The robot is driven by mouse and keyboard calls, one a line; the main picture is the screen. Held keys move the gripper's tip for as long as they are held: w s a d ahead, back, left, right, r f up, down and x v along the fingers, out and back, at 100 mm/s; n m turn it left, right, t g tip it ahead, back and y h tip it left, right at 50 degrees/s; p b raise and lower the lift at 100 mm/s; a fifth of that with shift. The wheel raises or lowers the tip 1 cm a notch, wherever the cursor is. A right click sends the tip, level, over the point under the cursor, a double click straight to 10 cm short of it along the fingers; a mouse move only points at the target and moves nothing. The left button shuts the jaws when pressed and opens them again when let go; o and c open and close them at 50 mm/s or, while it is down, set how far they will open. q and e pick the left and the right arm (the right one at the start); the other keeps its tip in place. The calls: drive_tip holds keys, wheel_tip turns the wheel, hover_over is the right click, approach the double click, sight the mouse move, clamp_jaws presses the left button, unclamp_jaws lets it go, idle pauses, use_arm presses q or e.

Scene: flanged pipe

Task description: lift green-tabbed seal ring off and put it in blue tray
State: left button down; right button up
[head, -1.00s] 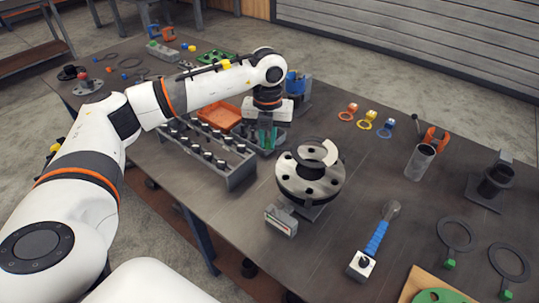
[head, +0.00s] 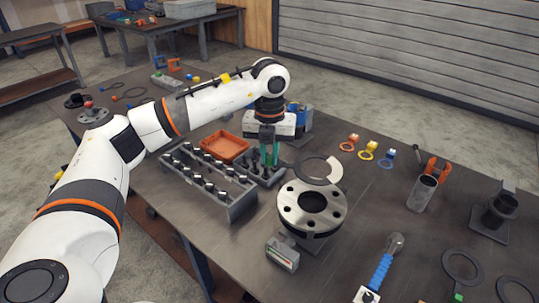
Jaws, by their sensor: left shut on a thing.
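The seal ring (head: 301,164), dark with a pale right part, is above the far side of the flanged pipe (head: 312,208), with a gap between ring and flange top. My left gripper (head: 269,150) is at the ring's left side. It is shut on the ring's edge, as far as I can tell. Green shows at the fingertips, but I cannot separate the tab from green things in the rack behind. The blue tray is not clearly visible; a blue upright thing (head: 297,110) is partly hidden behind my gripper. My right gripper is not in view.
A rack of dark cylinders (head: 228,198) and an orange tray (head: 225,147) stand left of the flange. Loose rings (head: 462,266), a blue-handled tool (head: 381,268) and a grey cup (head: 421,193) are to the right.

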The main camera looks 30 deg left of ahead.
use_arm(q)
drive_tip(key=shift+r+p, duration=1.05)
drive_tip(key=shift+r, duration=0.7)
drive_tip(key=shift+f, duration=0.1)
